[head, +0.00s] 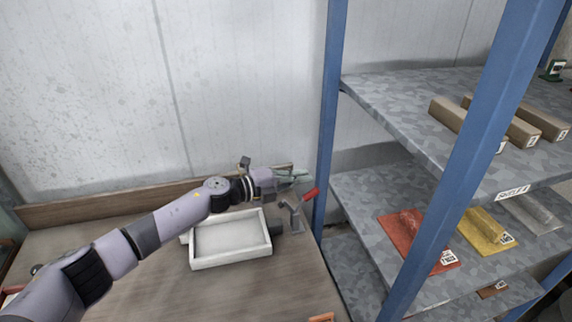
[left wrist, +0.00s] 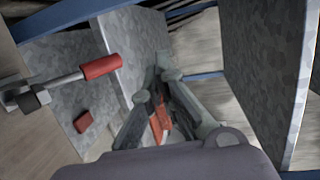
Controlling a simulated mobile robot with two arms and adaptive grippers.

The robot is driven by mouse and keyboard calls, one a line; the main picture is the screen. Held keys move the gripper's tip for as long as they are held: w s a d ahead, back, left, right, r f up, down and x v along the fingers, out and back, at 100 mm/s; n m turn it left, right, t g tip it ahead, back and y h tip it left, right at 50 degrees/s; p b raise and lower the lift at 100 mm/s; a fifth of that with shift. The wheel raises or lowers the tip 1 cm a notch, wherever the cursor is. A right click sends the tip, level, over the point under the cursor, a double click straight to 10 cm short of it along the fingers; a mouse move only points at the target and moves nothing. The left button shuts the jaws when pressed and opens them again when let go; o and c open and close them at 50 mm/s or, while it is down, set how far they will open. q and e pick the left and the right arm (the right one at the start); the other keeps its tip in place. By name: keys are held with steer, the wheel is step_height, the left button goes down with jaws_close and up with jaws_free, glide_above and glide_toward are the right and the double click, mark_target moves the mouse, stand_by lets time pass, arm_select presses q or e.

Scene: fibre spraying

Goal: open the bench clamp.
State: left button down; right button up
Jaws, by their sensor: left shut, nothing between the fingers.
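The bench clamp (head: 291,214) stands on the bench at the right side of a white tray (head: 229,262). Its grey lever slants up to the right and ends in a red handle (head: 311,194). The handle (left wrist: 101,67) also shows at the upper left of the left wrist view, with the grey lever (left wrist: 57,82) to its left. My left gripper (head: 303,177) is just above and behind the handle in the head view, apart from it. Its fingers (left wrist: 166,72) are shut and empty, beside the handle in the wrist view. My right gripper is not in view.
A rack with blue posts (head: 329,110) stands close to the right of the clamp. A low wooden board (head: 110,202) runs along the bench's back edge. The bench in front is mostly clear.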

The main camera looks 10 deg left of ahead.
arm_select(q)
steer(key=s+a+r, duration=0.3)
steer(key=a+r, duration=0.1)
steer(key=r, duration=0.2)
steer(key=shift+r, duration=0.2)
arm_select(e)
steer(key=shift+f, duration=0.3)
